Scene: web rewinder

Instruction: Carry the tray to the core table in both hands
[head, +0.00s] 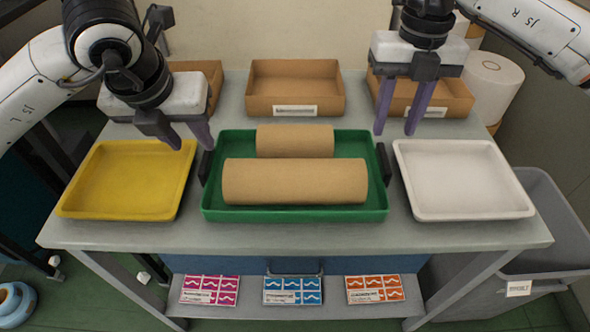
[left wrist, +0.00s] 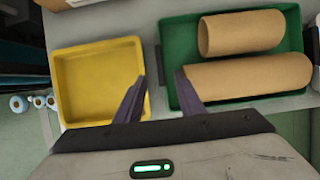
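A green tray (head: 215,210) with black handles at its left and right ends sits in the middle of the grey table. Two brown cardboard cores lie in it, a longer one (head: 295,181) in front and a shorter one (head: 294,140) behind. My left gripper (head: 193,145) is open and empty above the gap between the yellow tray and the green tray's left end. In the left wrist view its fingers (left wrist: 160,95) are apart, with the green tray's left wall (left wrist: 168,75) beyond the right finger. My right gripper (head: 395,132) is open and empty, above and behind the tray's right handle (head: 384,162).
A yellow tray (head: 128,180) lies left and a white tray (head: 462,180) right of the green tray, both empty. Cardboard boxes (head: 294,82) line the back. A grey bin (head: 545,230) stands right. Label cards (head: 292,290) lie on a lower shelf.

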